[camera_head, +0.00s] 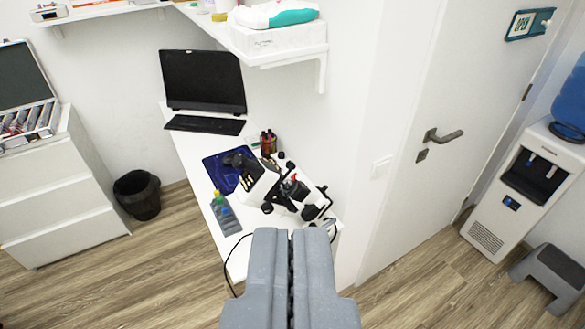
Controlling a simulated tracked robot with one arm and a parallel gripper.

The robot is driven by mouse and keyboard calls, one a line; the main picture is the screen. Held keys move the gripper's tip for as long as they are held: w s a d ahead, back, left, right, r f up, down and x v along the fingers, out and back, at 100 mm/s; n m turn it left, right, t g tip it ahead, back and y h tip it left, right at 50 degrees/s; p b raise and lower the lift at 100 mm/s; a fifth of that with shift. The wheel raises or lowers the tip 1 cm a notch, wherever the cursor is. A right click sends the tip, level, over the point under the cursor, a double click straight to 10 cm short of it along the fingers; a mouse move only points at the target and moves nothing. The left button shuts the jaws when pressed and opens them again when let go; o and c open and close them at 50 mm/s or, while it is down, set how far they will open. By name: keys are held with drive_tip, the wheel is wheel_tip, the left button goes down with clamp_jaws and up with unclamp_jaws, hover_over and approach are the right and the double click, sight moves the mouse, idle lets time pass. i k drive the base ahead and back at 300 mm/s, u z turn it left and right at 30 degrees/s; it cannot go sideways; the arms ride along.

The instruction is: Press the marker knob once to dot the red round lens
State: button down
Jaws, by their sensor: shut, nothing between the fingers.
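A white and black tabletop instrument (255,190), which looks like a lensmeter, stands on the white desk (192,150), beyond my fingertips. A small red spot (294,177) shows on its middle part; I cannot tell whether it is the red round lens. Several black knobs show on the instrument, and I cannot tell which is the marker knob. My gripper (290,236) is at the bottom middle, shut and empty. Its fingers point up the picture towards the instrument and overlap the desk's near end in view; the distance is unclear.
A blue mat (213,163), a grey rack (226,222) and dark bottles (268,143) are close to the instrument. A black screen (202,80) stands at the desk's back. A shelf (290,52) overhangs the desk's right side. A cable (232,258) hangs near the desk's front.

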sight(299, 177)
drive_tip(key=i, duration=0.9)
